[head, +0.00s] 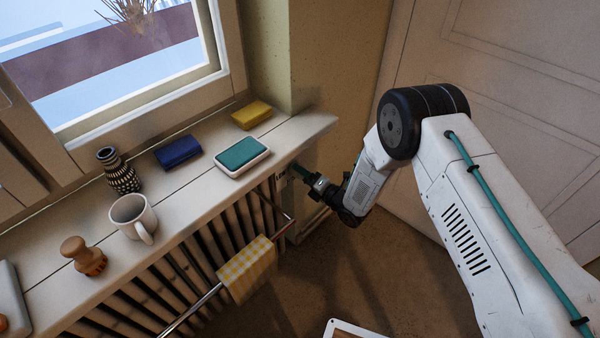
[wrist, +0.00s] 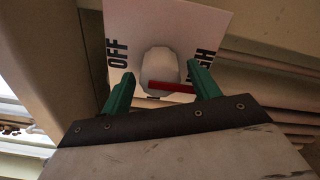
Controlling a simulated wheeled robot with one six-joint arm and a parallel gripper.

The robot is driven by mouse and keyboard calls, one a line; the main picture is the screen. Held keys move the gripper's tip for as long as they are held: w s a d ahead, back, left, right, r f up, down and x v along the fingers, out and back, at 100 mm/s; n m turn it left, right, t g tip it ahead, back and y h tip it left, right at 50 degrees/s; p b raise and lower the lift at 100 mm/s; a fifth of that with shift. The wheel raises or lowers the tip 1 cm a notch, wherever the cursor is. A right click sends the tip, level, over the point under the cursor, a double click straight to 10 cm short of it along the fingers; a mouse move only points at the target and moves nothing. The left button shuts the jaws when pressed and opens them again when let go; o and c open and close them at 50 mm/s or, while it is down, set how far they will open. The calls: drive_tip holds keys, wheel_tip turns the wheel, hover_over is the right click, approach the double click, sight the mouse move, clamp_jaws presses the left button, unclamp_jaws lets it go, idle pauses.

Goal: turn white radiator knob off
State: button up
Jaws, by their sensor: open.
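The white radiator knob (wrist: 160,67) shows in the wrist view in front of a white plate (wrist: 190,20) marked OFF on the left and HIGH on the right. A red bar on the knob's lower part points to the right, toward HIGH. My gripper (wrist: 160,82) is open, with one green finger to the left of the knob and one to the right. The right finger looks close to the end of the red bar; I cannot tell whether it touches. In the head view my gripper (head: 303,172) is at the right end of the radiator, and the knob is hidden there.
The windowsill (head: 185,205) above the radiator (head: 215,235) bears a teal sponge in a dish (head: 241,155), blue (head: 178,152) and yellow (head: 251,114) sponges, a mug (head: 131,216) and a vase (head: 118,172). A checked cloth (head: 247,268) hangs on the rail.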

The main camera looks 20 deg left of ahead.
drive_tip(key=shift+x, duration=0.85)
drive_tip(key=c, duration=1)
drive_tip(key=shift+o, duration=0.2)
